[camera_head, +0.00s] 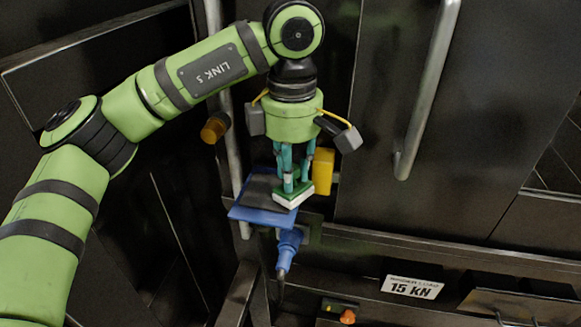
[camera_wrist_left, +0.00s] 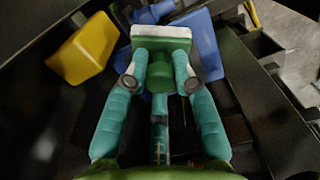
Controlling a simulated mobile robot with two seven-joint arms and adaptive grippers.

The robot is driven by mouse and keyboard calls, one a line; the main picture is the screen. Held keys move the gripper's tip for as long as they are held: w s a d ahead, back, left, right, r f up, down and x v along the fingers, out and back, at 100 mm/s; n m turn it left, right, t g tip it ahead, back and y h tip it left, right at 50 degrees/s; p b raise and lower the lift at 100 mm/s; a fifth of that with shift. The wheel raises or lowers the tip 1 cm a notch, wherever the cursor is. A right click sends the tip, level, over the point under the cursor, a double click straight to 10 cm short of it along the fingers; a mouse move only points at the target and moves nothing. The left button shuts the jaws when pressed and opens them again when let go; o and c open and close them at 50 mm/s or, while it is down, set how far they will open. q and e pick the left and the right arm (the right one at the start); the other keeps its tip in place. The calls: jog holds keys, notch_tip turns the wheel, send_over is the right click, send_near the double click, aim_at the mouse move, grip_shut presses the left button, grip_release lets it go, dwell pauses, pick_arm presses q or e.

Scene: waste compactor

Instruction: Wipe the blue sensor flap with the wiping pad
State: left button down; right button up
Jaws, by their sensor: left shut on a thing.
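The blue sensor flap (camera_head: 262,216) sticks out from the dark machine front near the middle of the head view. Its top carries a dark area, and its blue edge shows. My left gripper (camera_head: 293,178) points down over the flap's right part, shut on the wiping pad (camera_head: 293,196), a green block with a white face. The pad appears to be at or just above the flap; I cannot tell whether they touch. In the left wrist view the pad (camera_wrist_left: 161,36) sits between the teal fingers, with the blue flap (camera_wrist_left: 205,45) behind it. My right gripper is not in view.
A yellow block (camera_head: 323,171) stands just right of the gripper, also seen in the left wrist view. A blue connector (camera_head: 288,248) hangs below the flap. An amber lamp (camera_head: 215,127) and vertical grey bars (camera_head: 428,90) flank the arm. A 15 KN sign (camera_head: 412,288) is lower right.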

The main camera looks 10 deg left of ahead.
pick_arm(q)
jog(key=shift+r+p, duration=1.9)
jog(key=shift+r, duration=1.1)
